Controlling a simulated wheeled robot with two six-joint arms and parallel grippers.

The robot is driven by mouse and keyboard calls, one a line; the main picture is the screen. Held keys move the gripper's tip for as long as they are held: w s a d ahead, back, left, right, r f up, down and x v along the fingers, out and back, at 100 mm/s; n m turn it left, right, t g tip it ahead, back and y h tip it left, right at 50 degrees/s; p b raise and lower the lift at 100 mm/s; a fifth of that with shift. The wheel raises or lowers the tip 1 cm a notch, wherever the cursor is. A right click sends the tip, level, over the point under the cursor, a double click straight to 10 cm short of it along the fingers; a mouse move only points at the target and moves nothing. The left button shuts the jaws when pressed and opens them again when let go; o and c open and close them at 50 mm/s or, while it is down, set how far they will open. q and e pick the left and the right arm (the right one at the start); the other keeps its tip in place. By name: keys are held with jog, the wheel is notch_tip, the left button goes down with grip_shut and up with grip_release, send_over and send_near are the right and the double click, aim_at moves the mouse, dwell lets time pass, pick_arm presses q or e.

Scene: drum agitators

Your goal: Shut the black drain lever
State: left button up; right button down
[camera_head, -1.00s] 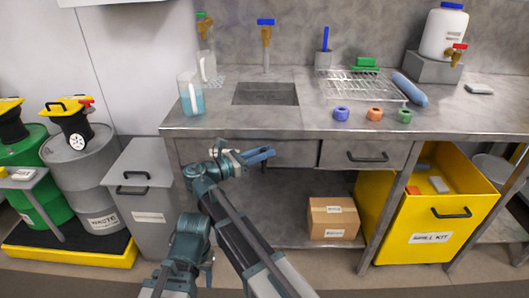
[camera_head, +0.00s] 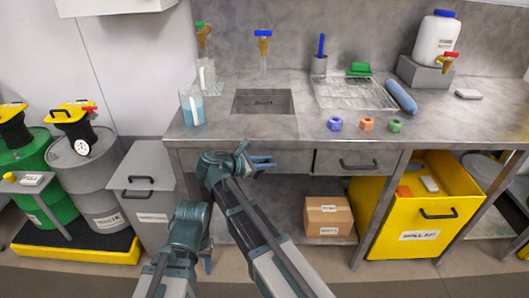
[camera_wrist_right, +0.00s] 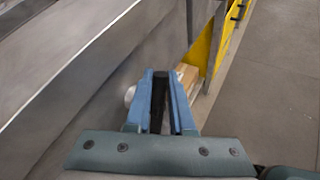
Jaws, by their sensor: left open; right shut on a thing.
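The black drain lever (camera_wrist_right: 159,96) shows in the right wrist view as a dark upright bar between the blue fingers of my right gripper (camera_wrist_right: 161,82). The fingers are shut on it. A round white part (camera_wrist_right: 130,96) shows just left of the fingers. In the head view my right gripper (camera_head: 264,163) is under the bench front, below the sink (camera_head: 263,102); the lever cannot be made out there. My left gripper (camera_head: 207,263) hangs low at the left, open and away from the bench.
A grey drawer (camera_head: 335,161) is right of my right gripper. A cardboard box (camera_head: 328,217) sits on the shelf below, beside a yellow spill kit bin (camera_head: 382,227). A grey lidded bin (camera_head: 143,200) stands left. A jug (camera_head: 192,107) of blue liquid is on the bench.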

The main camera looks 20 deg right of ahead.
jog(key=y+p, duration=0.1)
jog(key=m+y+p, duration=0.1)
jog(key=d+y+p, duration=0.1)
jog(key=shift+s+f, duration=0.1)
jog(key=shift+s, duration=0.15)
jog(key=shift+d+f+m+t+y+p, duration=0.1)
jog(key=shift+f+m+t+y+p, duration=0.35)
jog(key=shift+y, duration=0.75)
jog(key=shift+d+f+m+t+y+p, duration=0.2)
jog(key=shift+f+m+y, duration=0.35)
jog(key=shift+y, duration=0.65)
jog(key=shift+f+m+t+y+p, duration=0.25)
jog(key=shift+f+m+y+p, duration=0.2)
jog(key=shift+y, duration=0.75)
jog(key=c, duration=1.1)
grip_release()
jog(key=shift+r, duration=0.1)
